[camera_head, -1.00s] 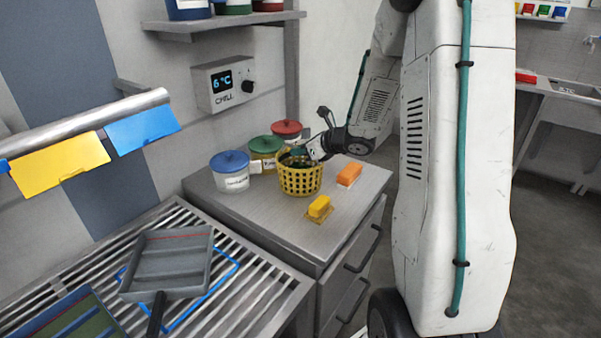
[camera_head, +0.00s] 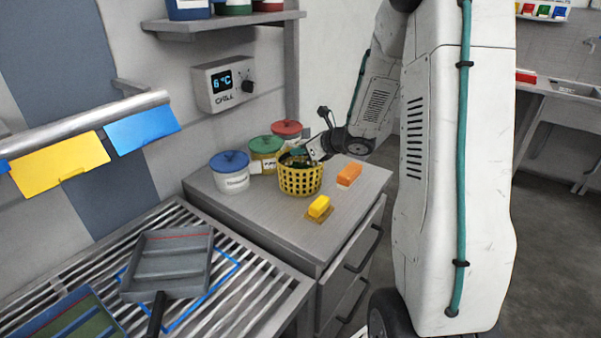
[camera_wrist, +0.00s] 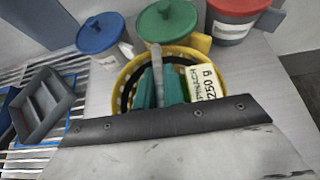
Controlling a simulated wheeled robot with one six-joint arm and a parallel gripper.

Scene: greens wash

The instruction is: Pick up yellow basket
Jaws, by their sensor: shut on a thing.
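The yellow basket (camera_head: 300,182), with a perforated wall, stands upright on the steel counter among lidded tubs. It also shows in the wrist view (camera_wrist: 125,82), below the green-lidded tub. A pack labelled spinach 250 g (camera_wrist: 203,84) lies in it. My gripper (camera_head: 297,158) reaches in over the basket from the right. In the wrist view, its two teal fingers (camera_wrist: 158,88) are at the basket's opening, shut on a grey bar between them that appears to be the basket's handle. The basket's floor and the bar's lower end are hidden by my gripper.
Blue-lidded (camera_head: 231,173), green-lidded (camera_head: 265,150) and red-lidded (camera_head: 286,129) tubs stand close behind and left of the basket. An orange block (camera_head: 349,174) and a yellow block (camera_head: 319,206) lie to its right and front. A grey tray (camera_head: 165,265) rests on the slatted rack.

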